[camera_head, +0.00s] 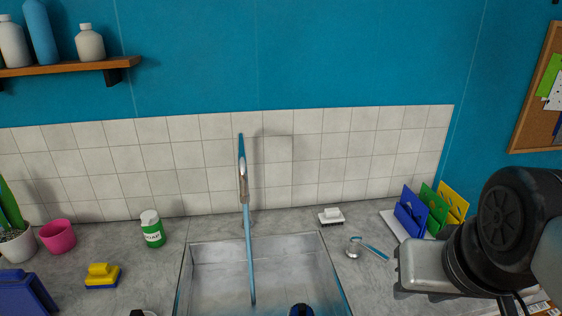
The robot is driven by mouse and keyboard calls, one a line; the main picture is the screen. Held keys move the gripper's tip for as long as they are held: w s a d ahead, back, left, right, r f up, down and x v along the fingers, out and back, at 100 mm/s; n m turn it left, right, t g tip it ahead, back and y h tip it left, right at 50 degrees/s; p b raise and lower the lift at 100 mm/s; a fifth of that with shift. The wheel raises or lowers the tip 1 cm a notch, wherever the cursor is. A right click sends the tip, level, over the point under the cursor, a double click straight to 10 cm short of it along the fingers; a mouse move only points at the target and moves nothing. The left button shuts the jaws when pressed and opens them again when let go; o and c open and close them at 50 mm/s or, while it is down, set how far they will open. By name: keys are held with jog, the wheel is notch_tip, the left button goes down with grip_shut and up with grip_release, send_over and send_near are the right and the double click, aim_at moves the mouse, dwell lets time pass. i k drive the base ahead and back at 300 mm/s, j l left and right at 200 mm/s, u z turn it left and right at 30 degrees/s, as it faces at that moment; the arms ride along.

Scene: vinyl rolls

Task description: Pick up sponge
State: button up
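A yellow block with a raised yellow grip and a dark blue base (102,276) lies on the counter at the lower left. It looks like the sponge, though it could be a handled scrubber. A small white block with a dark underside (331,216) lies behind the sink's right corner and looks like a brush. Part of my arm, black and grey, fills the lower right. My gripper's fingers do not show, and nothing touches the yellow block.
A metal sink (210,270) with a tall faucet (243,185) takes the middle. A green soap bottle (152,229), pink cup (58,236), potted plant (17,243) and blue object (25,293) surround the yellow block. Colored boards (430,212) stand in a rack at right.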

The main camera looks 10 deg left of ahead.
aim_at(100, 276)
jog(key=k+u, duration=0.15)
jog(key=k, duration=0.5)
jog(key=j+u, duration=0.15)
jog(key=u, duration=0.3)
jog(key=i+u, duration=0.1)
jog(key=u, duration=0.4)
jog(key=i+j+u, duration=0.1)
jog(key=u, duration=0.35)
jog(key=i+j, duration=0.2)
jog(key=i, duration=0.25)
jog(key=z, duration=1.1)
